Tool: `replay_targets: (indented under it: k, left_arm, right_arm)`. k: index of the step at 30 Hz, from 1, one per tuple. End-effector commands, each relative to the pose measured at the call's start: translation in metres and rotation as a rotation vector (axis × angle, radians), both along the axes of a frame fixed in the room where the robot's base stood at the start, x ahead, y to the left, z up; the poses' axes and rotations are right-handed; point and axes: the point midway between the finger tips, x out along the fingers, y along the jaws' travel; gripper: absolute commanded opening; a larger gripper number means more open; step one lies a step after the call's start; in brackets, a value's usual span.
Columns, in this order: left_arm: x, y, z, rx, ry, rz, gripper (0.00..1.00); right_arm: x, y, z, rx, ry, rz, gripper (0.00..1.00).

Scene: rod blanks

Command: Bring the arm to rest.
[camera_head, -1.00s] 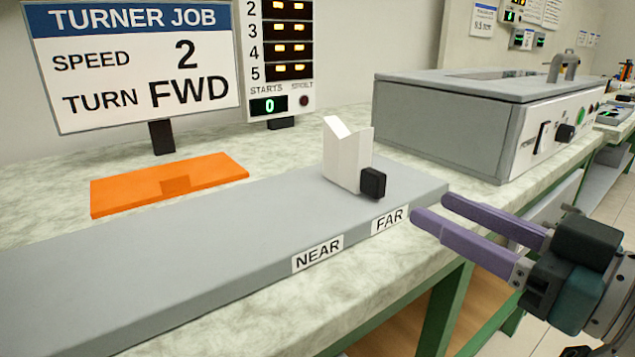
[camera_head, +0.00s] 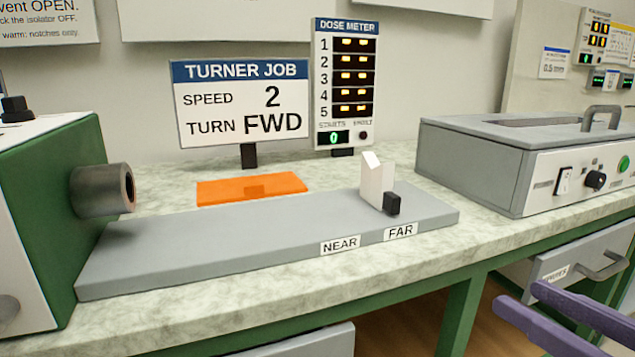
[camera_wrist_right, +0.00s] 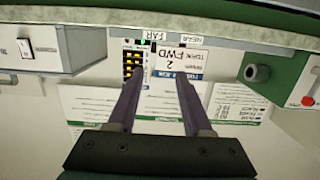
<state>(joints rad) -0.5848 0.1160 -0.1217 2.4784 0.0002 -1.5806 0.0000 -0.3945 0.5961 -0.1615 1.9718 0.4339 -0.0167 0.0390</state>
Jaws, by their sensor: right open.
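My right gripper (camera_head: 519,296) shows at the lower right edge of the head view, its two purple fingers apart and pointing left. Its body is cut off by the frame. It is open and empty, in front of the bench and away from the grey bed. In the right wrist view the fingers (camera_wrist_right: 160,80) are spread with nothing between them. My left gripper is not in view.
The bench holds a green machine (camera_head: 40,220), a grey bed (camera_head: 250,245) with a white notched block (camera_head: 375,185), an orange plate (camera_head: 225,192) and a grey lidded box (camera_head: 470,165). A drawer (camera_head: 570,270) with a handle is near my right gripper.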

Motion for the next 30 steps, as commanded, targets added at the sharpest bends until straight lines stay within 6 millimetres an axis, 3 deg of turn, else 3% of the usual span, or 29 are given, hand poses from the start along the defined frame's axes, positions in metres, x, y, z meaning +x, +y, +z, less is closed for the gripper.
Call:
replay_targets:
  k: [1, 8, 11, 18, 26, 30]
  left_arm:
    - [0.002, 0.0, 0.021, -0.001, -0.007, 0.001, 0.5]
    - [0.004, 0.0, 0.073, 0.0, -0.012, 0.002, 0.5]
    - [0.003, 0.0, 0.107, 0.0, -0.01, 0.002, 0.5]
    - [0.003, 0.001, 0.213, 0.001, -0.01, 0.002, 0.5]
    - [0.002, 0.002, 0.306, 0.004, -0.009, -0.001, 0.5]
    - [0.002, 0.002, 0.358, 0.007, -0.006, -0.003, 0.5]
  right_arm:
    - [-0.003, 0.004, 0.014, -0.007, 0.031, -0.001, 0.5]
    - [-0.021, 0.02, 0.037, -0.074, 0.209, -0.004, 0.5]
    - [-0.035, 0.027, 0.056, -0.114, 0.317, -0.014, 0.5]
    - [-0.098, 0.027, 0.127, -0.239, 0.692, -0.083, 0.5]
    - [-0.183, 0.012, 0.214, -0.311, 1.087, -0.19, 0.5]
    - [-0.179, 0.012, 0.265, -0.318, 1.074, -0.185, 0.5]
